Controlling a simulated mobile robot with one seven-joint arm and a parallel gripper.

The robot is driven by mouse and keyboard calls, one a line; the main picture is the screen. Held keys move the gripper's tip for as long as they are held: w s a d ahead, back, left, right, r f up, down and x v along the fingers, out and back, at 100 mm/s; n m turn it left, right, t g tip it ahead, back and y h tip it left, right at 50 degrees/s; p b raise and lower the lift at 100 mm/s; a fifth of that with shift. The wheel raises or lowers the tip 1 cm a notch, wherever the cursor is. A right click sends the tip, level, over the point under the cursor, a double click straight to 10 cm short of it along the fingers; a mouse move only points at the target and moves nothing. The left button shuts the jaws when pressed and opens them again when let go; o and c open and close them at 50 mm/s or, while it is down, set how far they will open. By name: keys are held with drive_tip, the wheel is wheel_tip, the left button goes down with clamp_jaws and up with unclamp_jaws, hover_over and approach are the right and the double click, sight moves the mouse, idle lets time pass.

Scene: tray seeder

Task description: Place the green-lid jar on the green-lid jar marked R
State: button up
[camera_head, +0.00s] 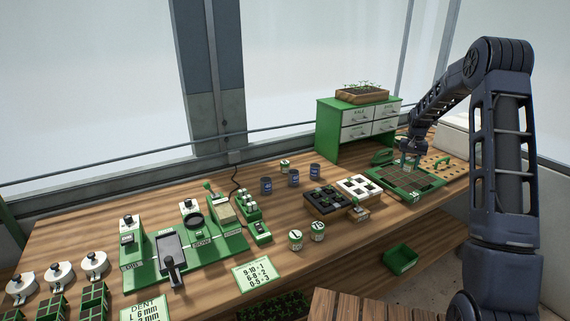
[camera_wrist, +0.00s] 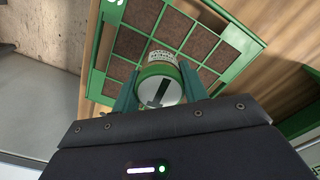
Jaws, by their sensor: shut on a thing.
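My gripper (camera_wrist: 158,92) is shut on a green-lid jar (camera_wrist: 158,64). In the wrist view the jar sits between the two fingers, with a dark bar on its pale round end and a printed paper label. In the head view my gripper (camera_head: 411,150) is over the green tray at the right, and the held jar is small and partly hidden there. Two similar jars stand near the bench's front edge, a left one (camera_head: 295,240) and a right one (camera_head: 318,231). A third jar (camera_head: 285,167) stands farther back. I cannot read which is marked R.
The green tray (camera_head: 398,197) with dark cells lies below my gripper. Several blue cans (camera_head: 266,186) stand mid-bench. Black and white cell blocks (camera_head: 358,187) lie between the jars and tray. A green drawer cabinet (camera_head: 327,140) stands behind. A green bin (camera_head: 400,258) sits below the bench top.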

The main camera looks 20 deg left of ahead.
drive_tip(key=w+a+r+n, duration=0.2)
drive_tip(key=w+a, duration=0.1)
drive_tip(key=a, duration=0.3)
drive_tip(key=w+a+r+n, duration=0.1)
drive_tip(key=w+a+n, duration=0.15)
drive_tip(key=a, duration=0.45)
wheel_tip(320, 180, up, 12)
drive_tip(key=n, duration=1.2)
hover_over(285, 162)
wheel_tip(285, 162, down, 19)
drive_tip(key=shift+w+a+f, duration=0.1)
drive_tip(key=shift+a+f, duration=0.05)
drive_tip(key=shift+f, duration=0.1)
drive_tip(key=o, duration=1)
